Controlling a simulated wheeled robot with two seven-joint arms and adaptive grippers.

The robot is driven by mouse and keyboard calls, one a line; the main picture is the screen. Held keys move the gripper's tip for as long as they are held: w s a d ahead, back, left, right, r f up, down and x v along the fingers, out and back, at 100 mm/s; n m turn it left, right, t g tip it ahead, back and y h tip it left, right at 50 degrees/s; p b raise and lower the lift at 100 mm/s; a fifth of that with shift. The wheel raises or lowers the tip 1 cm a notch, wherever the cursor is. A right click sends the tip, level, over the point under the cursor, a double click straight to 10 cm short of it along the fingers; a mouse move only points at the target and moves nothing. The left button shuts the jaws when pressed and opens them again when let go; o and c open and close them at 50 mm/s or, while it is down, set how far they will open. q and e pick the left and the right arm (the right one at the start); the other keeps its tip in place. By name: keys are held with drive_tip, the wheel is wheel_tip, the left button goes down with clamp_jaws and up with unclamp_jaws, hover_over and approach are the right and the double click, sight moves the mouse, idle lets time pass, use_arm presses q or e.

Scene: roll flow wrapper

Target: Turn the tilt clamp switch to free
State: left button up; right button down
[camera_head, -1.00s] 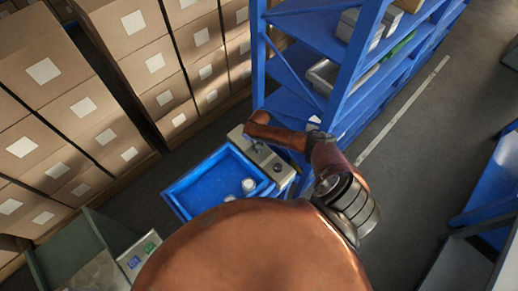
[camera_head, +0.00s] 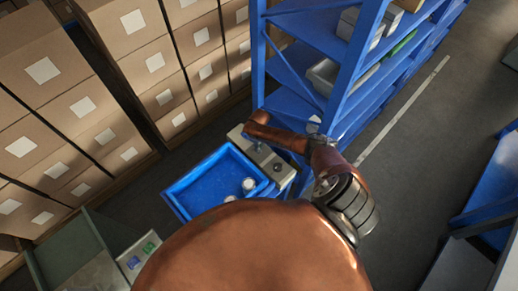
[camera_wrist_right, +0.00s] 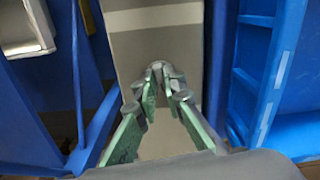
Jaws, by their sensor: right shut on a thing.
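A grey-beige panel (camera_head: 268,160) stands beside a blue tray, with a dark round knob (camera_head: 278,167) on its face. My right arm reaches over the panel from the right, and my right gripper (camera_head: 257,145) points down at its far part, mostly hidden under the arm. In the right wrist view the green-padded fingers of my right gripper (camera_wrist_right: 160,80) converge over the pale panel (camera_wrist_right: 155,22). They are shut on a small grey part, which I take to be the tilt clamp switch (camera_wrist_right: 157,65). It is mostly covered by the fingertips, so its setting and any label cannot be read. My left gripper is out of view.
A blue tray (camera_head: 207,181) with small white round items (camera_head: 248,184) adjoins the panel. Blue shelving (camera_head: 345,80) stands close behind and right of it. Stacked cartons (camera_head: 150,60) fill the left. Open grey floor (camera_head: 425,120) lies at right.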

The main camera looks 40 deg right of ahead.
drive_tip(key=shift+n, duration=2)
drive_tip(key=c, duration=2)
unclamp_jaws()
wheel_tip(320, 180, up, 12)
